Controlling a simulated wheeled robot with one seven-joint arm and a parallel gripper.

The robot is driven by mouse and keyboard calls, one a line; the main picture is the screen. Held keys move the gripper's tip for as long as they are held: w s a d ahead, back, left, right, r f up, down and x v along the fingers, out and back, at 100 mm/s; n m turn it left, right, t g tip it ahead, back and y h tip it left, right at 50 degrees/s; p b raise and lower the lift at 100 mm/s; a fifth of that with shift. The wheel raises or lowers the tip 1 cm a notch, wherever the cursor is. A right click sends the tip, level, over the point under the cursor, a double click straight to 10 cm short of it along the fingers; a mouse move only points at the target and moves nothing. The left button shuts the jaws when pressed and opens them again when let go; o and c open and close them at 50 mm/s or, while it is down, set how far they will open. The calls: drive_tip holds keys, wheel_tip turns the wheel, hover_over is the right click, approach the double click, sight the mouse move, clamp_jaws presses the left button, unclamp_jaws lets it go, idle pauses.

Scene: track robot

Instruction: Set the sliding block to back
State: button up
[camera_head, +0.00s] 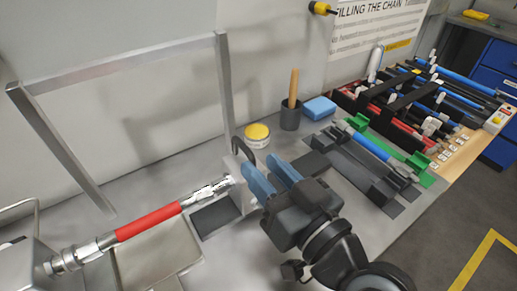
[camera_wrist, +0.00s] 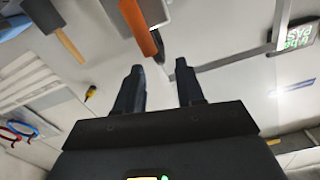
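The sliding block appears to be the pale grey upright block (camera_head: 239,185) at the middle of the bench in the head view, with a dark curved hook at its top. A red hose with metal end fittings (camera_head: 150,221) reaches from the left to its face. My gripper (camera_head: 261,167) is just right of the block, its two blue fingers apart. I cannot tell whether a finger touches the block. In the wrist view my gripper (camera_wrist: 159,65) is open with nothing held between the fingers. The block is not clearly visible there.
A metal frame (camera_head: 130,68) stands behind the block. A yellow-lidded tin (camera_head: 257,136), a dark cup (camera_head: 291,117) with a wooden handle and a blue box (camera_head: 320,108) stand along the wall. A holder with a blue hose (camera_head: 372,146) and a hose rack lie to the right.

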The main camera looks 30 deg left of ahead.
sight(253, 158)
drive_tip(key=shift+p+x, duration=0.4)
drive_tip(key=shift+x, duration=1.7)
drive_tip(key=shift+c, duration=0.2)
clamp_jaws()
